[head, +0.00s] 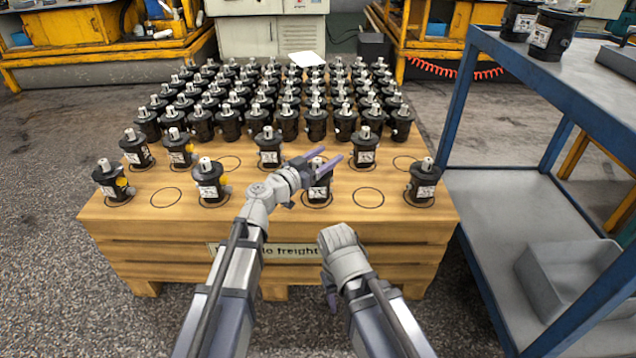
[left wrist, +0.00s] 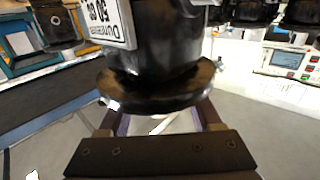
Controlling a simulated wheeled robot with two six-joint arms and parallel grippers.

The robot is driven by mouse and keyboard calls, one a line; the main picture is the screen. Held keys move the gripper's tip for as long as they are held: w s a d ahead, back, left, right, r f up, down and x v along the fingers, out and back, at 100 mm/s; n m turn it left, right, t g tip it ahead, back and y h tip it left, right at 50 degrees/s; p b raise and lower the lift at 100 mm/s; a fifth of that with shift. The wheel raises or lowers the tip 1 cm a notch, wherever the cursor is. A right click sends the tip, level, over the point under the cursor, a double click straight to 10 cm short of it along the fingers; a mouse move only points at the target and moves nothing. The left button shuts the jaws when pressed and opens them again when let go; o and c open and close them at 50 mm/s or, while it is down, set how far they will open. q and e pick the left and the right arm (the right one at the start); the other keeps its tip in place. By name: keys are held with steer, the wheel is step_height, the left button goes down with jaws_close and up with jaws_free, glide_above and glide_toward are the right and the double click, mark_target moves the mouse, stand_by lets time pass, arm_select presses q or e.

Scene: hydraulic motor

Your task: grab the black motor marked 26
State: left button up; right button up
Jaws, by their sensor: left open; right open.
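Many black motors with white labels and silver shafts stand upright on the wooden pallet (head: 240,178). The labels are too small to read in the head view, so I cannot tell which is 26. My left gripper (head: 328,156) is open, its fingers pointing right, over or beside a front-row motor (head: 319,190) that it partly hides. In the left wrist view a black motor (left wrist: 165,45) fills the upper middle, its label cut off, its wide flange just beyond my left fingers (left wrist: 160,122). My right gripper (head: 329,291) hangs low in front of the pallet, its fingers mostly hidden.
Other motors stand close by, including one at the front right corner (head: 423,182). Empty ring marks (head: 368,197) lie between the front motors. A blue-framed shelf (head: 520,215) stands at right with motors on top and a grey bin (head: 575,275) below.

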arm_select(q)
jaws_close()
stand_by(0.4)
stand_by(0.9)
